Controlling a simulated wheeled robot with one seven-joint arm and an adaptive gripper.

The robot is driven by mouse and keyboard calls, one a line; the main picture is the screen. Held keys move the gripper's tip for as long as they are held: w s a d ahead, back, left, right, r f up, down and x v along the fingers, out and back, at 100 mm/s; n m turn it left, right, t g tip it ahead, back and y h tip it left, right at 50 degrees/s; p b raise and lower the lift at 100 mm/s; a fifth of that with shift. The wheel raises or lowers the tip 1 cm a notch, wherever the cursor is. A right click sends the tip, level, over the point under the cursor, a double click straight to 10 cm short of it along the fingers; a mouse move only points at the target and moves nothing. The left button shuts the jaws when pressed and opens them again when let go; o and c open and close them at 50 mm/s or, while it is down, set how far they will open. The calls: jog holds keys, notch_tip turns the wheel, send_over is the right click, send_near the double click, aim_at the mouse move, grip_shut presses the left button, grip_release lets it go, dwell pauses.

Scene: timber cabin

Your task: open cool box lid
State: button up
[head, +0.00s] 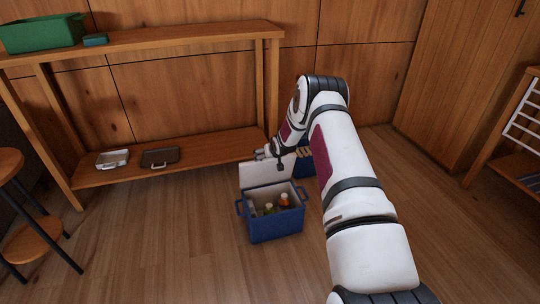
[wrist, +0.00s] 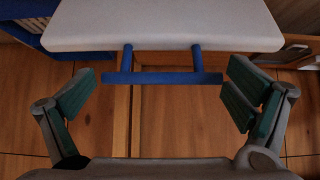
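The blue cool box (head: 275,223) stands on the floor, with several bottles (head: 284,200) showing inside. Its lid (head: 262,174) is raised at the back, its pale inner side facing the head camera. In the wrist view, the white lid (wrist: 160,25) fills the top, with a blue bar handle (wrist: 163,78) on two short posts at its edge. My gripper (wrist: 164,95) is open, with green-padded fingers wide apart on either side of the handle, touching nothing visible. In the head view, my gripper (head: 272,153) is at the lid's upper edge, partly hidden by my arm.
A wooden shelf unit (head: 190,148) stands behind, with a metal tray (head: 113,158) and a dark tray (head: 160,157) low down and a green bin (head: 40,33) on top. A stool (head: 32,245) is at left. Something blue (head: 303,162) sits behind the lid. The front floor is clear.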

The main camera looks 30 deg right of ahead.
jog(key=shift+s+a, duration=0.1)
jog(key=v, duration=1.1)
jog(key=shift+s+r, duration=0.25)
jog(key=shift+s, duration=0.05)
